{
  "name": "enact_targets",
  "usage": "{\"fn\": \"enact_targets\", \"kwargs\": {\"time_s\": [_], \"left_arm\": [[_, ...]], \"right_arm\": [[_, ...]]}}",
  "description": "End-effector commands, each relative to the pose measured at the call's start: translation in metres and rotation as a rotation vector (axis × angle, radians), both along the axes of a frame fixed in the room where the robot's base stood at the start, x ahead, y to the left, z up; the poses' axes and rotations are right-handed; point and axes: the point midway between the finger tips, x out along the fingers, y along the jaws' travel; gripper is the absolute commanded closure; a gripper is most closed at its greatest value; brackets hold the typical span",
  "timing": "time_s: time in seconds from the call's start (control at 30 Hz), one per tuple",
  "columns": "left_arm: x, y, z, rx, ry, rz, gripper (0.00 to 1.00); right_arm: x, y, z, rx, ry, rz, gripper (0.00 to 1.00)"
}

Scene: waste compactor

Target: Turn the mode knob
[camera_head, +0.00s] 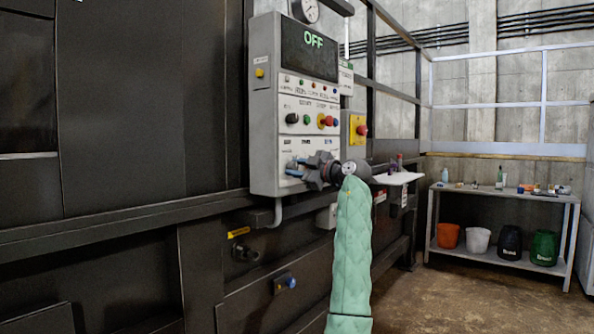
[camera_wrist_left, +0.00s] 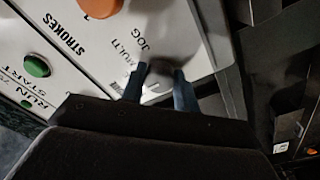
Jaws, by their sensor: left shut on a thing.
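The mode knob (camera_wrist_left: 158,68) is a dark, blurred rounded shape between my left fingers in the left wrist view, beside the labels MULTI and JOG. My left gripper (camera_wrist_left: 158,82) is shut on it, one finger on each side. Which label the knob points to cannot be told. The panel's screen (camera_head: 309,48) reads OFF in green. My right gripper is in neither view.
A green button (camera_wrist_left: 36,66) and an orange control (camera_wrist_left: 101,7) sit near the knob. A red emergency button (camera_head: 361,130) on yellow is right of the panel. A white shelf (camera_head: 398,178) juts out behind my wrist. A bench (camera_head: 490,190) with buckets stands far right.

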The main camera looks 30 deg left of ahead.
Motion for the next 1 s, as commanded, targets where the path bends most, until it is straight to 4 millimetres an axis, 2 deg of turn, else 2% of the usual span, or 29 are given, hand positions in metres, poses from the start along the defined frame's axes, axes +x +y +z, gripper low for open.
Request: {"fn": "enact_targets", "kwargs": {"time_s": [0.4, 0.43, 0.53, 0.87, 1.0], "left_arm": [[0.0004, -0.0004, -0.0004, -0.001, -0.001, -0.001, 0.92], [0.0004, -0.0004, -0.0004, -0.001, -0.001, -0.001, 0.66], [0.0003, -0.0003, -0.0004, 0.0, -0.001, 0.0, 0.48], [0.0, -0.0013, -0.0002, 0.0, -0.001, 0.0, 0.48], [-0.0003, -0.009, -0.0006, 0.0, -0.001, -0.001, 0.48]], "right_arm": [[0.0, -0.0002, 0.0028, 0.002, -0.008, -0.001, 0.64], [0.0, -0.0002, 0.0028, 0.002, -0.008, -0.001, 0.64], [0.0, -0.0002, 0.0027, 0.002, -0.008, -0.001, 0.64], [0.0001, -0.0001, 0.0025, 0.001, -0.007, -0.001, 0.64], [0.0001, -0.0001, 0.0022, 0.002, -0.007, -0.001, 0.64]]}}
